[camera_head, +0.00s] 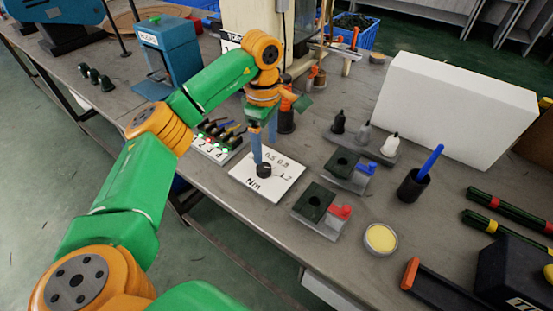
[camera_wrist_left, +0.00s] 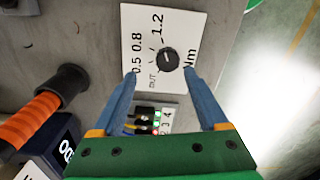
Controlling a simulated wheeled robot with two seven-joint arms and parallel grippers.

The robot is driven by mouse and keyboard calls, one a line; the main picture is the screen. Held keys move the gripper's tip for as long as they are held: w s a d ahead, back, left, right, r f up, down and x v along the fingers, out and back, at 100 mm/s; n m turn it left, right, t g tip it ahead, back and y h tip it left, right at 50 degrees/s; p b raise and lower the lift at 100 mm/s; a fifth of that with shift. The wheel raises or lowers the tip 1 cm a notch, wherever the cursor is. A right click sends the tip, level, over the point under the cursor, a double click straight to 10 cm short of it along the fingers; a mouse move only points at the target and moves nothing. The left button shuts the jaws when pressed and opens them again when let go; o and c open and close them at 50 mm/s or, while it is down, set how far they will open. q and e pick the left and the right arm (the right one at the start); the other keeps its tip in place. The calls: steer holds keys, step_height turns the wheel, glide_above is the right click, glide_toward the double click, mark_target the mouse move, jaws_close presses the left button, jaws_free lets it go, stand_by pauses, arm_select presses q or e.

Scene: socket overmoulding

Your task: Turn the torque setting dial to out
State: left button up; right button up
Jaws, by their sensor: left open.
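The torque setting dial is a black round knob (camera_head: 264,171) on a white plate (camera_head: 286,185) marked 0.5, 0.8, 1.2 and Nm. In the left wrist view the dial (camera_wrist_left: 167,59) has a small light mark on top, and an OUT label stands on its left side. I cannot tell surely which label the mark faces. My left gripper (camera_head: 259,150) is above the dial, pointing down, with blue fingers. In the left wrist view its fingers (camera_wrist_left: 160,74) are spread and empty, one on each side of the dial's near edge. My right gripper is out of view.
A dark post with an orange handle (camera_head: 287,118) stands behind.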

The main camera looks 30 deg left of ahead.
mark_target(264, 167)
arm_select(q)
steer(key=f, duration=0.1)
steer(key=s+f, duration=0.1)
steer(key=f, duration=0.3)
steer(key=shift+s+f, duration=0.15)
steer(key=shift+s, duration=0.15)
steer(key=shift+w+f, duration=0.2)
steer(key=shift+f, duration=0.1)
steer(key=shift+s+r, duration=0.1)
steer(key=shift+c, duration=1.3)
jaws_close()
